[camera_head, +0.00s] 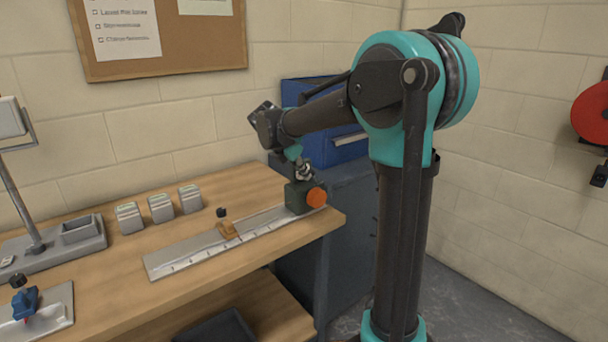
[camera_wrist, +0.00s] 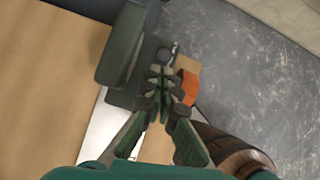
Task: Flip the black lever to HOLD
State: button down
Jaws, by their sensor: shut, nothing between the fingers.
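A dark green block with an orange knob (camera_head: 316,197) stands at the right end of a metal ruled plate (camera_head: 190,255) on the bench. My gripper (camera_head: 304,174) is directly above this block, shut and empty. In the wrist view my shut fingertips (camera_wrist: 161,80) are over the green body (camera_wrist: 122,50), with the orange knob (camera_wrist: 187,88) just right of them. A small dark-tipped pin (camera_wrist: 167,54) shows just beyond the fingertips; I cannot tell whether it is the black lever. No HOLD marking is readable. Whether my fingers touch the block is unclear.
A blue clamp (camera_head: 26,301) is at the front left. A blue cabinet (camera_head: 345,140) stands behind my arm. The bench's right edge is close to the block.

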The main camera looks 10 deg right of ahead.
aim_at(313, 171)
jog(key=shift+w+d+r+g+y, duration=0.15)
jog(key=shift+d+r+g+y, duration=0.2)
jog(key=shift+y, duration=0.15)
jog(key=shift+w+d+r+g+y, duration=0.4)
jog(key=shift+d+g+y, duration=0.2)
jog(key=shift+y, duration=0.3)
jog(key=d+y, duration=0.1)
jog(key=w+d+g+y, duration=0.1)
jog(key=y, duration=0.1)
jog(key=shift+r+g, duration=0.25)
jog(key=shift+r, duration=0.15)
jog(key=shift+s+a, duration=0.1)
jog(key=shift+a, duration=0.2)
jog(key=shift+r, duration=0.75)
